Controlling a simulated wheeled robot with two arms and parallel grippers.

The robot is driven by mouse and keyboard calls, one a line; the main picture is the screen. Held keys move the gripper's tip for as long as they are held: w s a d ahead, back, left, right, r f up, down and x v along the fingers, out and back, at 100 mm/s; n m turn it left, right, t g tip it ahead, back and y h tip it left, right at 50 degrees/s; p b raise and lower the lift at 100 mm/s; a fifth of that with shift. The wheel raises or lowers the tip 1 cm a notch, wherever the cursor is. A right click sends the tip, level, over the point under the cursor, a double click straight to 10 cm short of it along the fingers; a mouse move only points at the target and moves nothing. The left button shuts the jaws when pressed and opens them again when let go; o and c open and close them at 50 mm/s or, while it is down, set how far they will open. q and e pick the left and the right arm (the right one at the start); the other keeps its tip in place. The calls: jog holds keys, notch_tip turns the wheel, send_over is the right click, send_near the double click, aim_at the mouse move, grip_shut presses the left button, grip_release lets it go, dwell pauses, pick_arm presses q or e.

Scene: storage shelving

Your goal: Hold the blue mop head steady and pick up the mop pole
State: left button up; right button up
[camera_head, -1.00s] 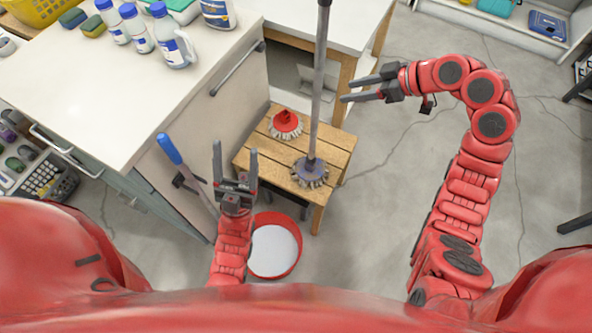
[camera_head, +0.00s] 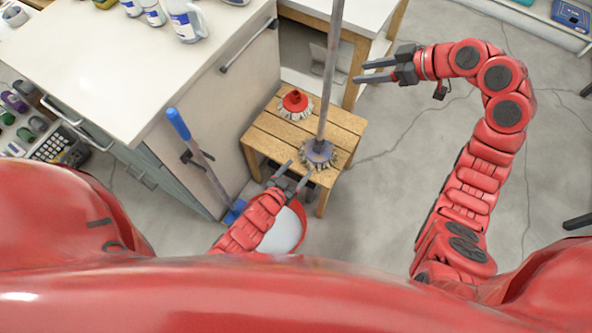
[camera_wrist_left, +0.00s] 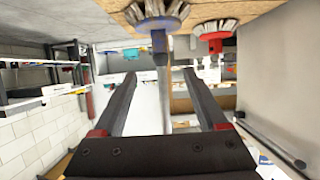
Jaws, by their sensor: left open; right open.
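The blue mop head (camera_head: 319,150) with grey bristles stands on the wooden stool (camera_head: 268,132), its grey mop pole (camera_head: 332,75) rising upright out of the top of the head view. In the left wrist view the mop head (camera_wrist_left: 158,18) is at the top and the pole (camera_wrist_left: 162,90) runs down between my fingers in the picture. My left gripper (camera_head: 299,167) is open, just in front of and left of the mop head, apart from it. My right gripper (camera_head: 359,72) is open and empty, its fingers pointing left toward the pole from its right, with a gap between.
A red mop head (camera_head: 295,102) sits on the same stool, behind and left. A blue-handled pole (camera_head: 180,125) leans by the white-topped cabinet (camera_head: 150,75) at left. A red-rimmed bucket (camera_head: 298,215) is below my left gripper. Floor right of the stool is clear.

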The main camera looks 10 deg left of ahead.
pick_arm(q)
jog(key=x, duration=1.4)
jog(key=shift+w+d+r, duration=0.1)
jog(key=shift+w+d, duration=0.15)
jog(key=shift+w, duration=0.1)
jog(key=shift+x, duration=0.85)
jog(key=shift+w, duration=0.1)
